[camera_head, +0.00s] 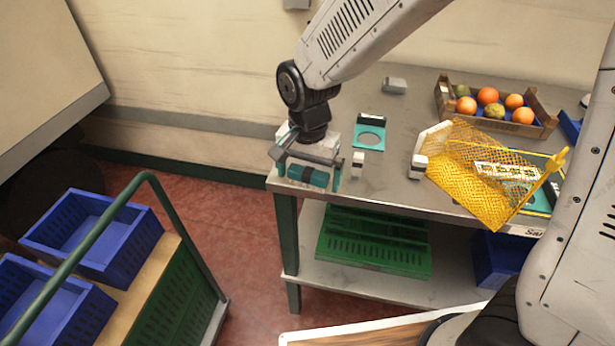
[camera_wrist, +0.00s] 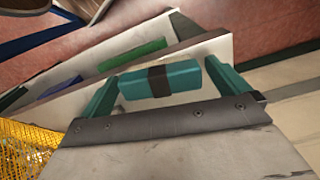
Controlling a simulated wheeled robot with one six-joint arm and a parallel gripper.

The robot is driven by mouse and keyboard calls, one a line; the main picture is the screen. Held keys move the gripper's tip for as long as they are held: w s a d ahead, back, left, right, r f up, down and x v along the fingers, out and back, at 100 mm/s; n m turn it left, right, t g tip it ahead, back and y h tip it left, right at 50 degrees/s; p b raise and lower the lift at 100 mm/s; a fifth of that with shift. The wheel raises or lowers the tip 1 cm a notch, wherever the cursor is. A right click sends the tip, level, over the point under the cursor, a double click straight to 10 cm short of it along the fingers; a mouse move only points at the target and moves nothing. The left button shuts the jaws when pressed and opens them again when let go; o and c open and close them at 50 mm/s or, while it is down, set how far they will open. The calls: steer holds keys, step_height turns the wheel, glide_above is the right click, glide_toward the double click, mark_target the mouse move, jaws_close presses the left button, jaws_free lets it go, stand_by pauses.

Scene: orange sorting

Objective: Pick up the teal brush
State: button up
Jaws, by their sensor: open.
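The teal brush (camera_head: 307,177) is a short teal block with a black band, at the near left corner of the grey table (camera_head: 385,190). In the wrist view the brush (camera_wrist: 160,79) lies crosswise between the two teal fingers. My gripper (camera_head: 310,176) is open at the corner, with a finger beyond each end of the brush. In the wrist view my gripper (camera_wrist: 160,88) shows a small gap at the brush's left end, and the right end is close to the other finger. The frames do not show clearly whether the brush touches a finger, or its height.
A teal plate with a round mark (camera_head: 370,139) and a small white block (camera_head: 358,164) stand right of my gripper. A yellow mesh basket (camera_head: 480,180) and a wooden fruit crate (camera_head: 547,127) are farther right. A trolley with blue crates (camera_head: 105,245) stands left, across red floor.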

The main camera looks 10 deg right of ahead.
steer(key=c, duration=1)
steer(key=shift+o, duration=0.3)
steer(key=shift+r, duration=0.15)
